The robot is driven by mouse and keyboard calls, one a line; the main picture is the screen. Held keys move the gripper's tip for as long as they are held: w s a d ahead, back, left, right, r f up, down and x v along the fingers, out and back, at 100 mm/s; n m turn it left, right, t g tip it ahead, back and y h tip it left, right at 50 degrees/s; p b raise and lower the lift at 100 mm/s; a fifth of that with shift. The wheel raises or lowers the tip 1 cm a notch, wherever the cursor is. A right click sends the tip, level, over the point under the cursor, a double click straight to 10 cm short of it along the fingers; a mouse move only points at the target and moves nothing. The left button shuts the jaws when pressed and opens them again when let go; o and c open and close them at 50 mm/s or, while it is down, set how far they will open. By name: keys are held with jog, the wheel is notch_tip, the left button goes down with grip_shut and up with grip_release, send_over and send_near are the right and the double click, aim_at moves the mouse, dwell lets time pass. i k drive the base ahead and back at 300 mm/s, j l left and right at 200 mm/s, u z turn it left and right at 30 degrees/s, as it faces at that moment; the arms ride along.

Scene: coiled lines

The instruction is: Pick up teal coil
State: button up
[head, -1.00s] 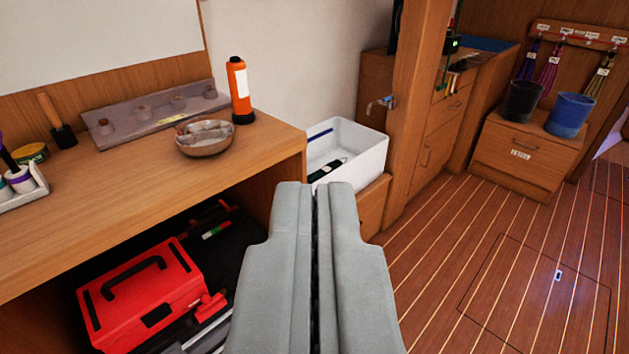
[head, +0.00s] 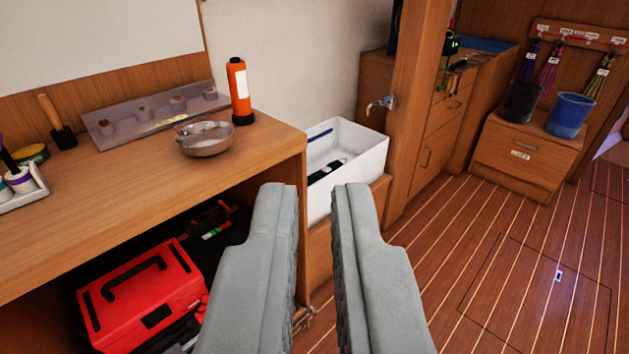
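I see no teal coil in this view. Several coils hang from a labelled rack (head: 580,35) at the upper right: a purple coil (head: 529,62), a magenta coil (head: 549,70) and an olive-yellow coil (head: 599,75). My gripper (head: 313,187) is in the lower middle, its two grey fingers apart with nothing between them. It is far from the rack. The fingers hide part of the cabinet front and the floor.
A wooden bench (head: 110,205) on the left bears a bowl (head: 205,140) and an orange flashlight (head: 239,92). A red toolbox (head: 140,295) sits below. A white bin (head: 365,165) stands beyond my gripper. Black and blue buckets (head: 570,115) top a low locker. The floor at right is clear.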

aim_at(324, 170)
jog(key=i+l+u, duration=0.1)
jog(key=i+l, duration=0.2)
jog(key=i+l+u, duration=0.1)
jog(key=i+l, duration=0.15)
jog(key=i+l+u, duration=0.25)
jog(key=i+l, duration=0.25)
jog(key=l, duration=0.25)
jog(key=i+l+u, duration=0.1)
jog(key=i+l, duration=0.15)
jog(key=i+l+u, duration=0.1)
jog(key=l, duration=0.4)
jog(key=i+l+u, duration=0.15)
jog(key=i+l, duration=0.15)
jog(key=i+l+u, duration=0.1)
jog(key=l, duration=0.45)
jog(key=i, duration=0.1)
